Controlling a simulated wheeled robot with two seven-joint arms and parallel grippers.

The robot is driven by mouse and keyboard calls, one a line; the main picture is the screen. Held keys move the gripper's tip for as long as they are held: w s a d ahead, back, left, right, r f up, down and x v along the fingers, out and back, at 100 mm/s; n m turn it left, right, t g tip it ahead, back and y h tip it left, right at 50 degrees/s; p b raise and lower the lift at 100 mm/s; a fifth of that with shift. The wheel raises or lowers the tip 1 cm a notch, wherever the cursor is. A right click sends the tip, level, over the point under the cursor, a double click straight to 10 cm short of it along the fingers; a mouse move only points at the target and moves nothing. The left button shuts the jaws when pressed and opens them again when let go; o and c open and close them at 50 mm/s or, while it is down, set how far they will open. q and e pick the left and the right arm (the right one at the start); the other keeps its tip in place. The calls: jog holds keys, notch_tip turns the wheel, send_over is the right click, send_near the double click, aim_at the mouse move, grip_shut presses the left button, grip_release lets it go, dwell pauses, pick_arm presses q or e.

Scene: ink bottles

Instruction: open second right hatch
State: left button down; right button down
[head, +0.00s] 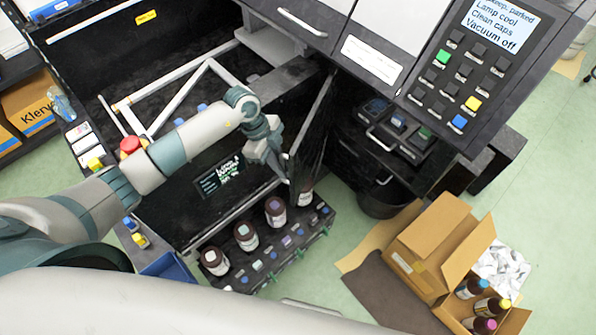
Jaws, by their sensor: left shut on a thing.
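A dark, narrow hatch panel (314,122) stands out from the machine front, right of the black open bay, and is seen nearly edge-on. My left gripper (284,176) is at the lower outer end of this panel, pointing down. It is shut on the hatch there; the exact grip point is small and partly hidden by the fingers. My right gripper is not in view.
Several brown bottles (275,211) stand in a row on a dark rack (262,268) just below my left gripper. An open cardboard box (440,236) with bottles stands on the green floor.

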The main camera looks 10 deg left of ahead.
pick_arm(q)
jog(key=shift+w+a, duration=0.2)
jog(key=shift+a, duration=0.5)
jog(key=c, duration=1.8)
grip_release()
jog(key=b+v, duration=0.4)
jog(key=v, duration=1.3)
jog(key=shift+r, duration=0.25)
